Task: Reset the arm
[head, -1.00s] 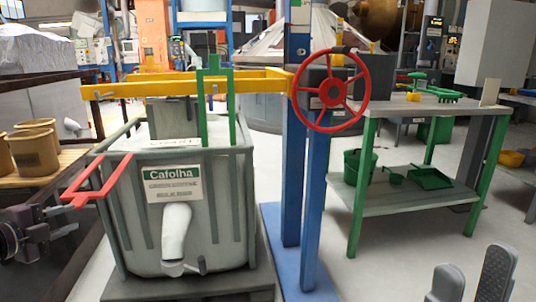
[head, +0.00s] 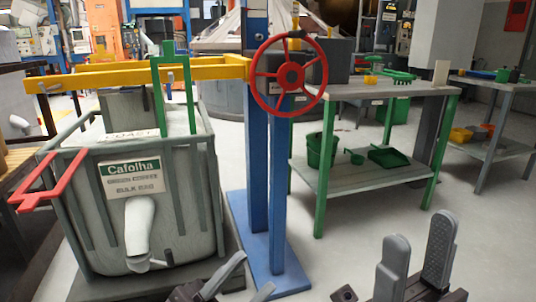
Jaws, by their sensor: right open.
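My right gripper (head: 416,252) is at the bottom right of the head view. Its two grey fingers stand upright and apart, with nothing between them. My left gripper (head: 254,274) shows at the bottom middle, in front of the blue stand's base. Its fingertips appear apart and I see nothing held; its lower part is cut off by the picture edge. Both grippers are clear of the bulk bag, the stand and the workbench.
A grey bulk bin (head: 140,210) labelled Cafolha stands at left, with a red bracket (head: 45,190). A yellow beam (head: 130,75) leads to a blue post (head: 257,180) with a red handwheel (head: 289,75). A green-legged workbench (head: 370,185) stands right.

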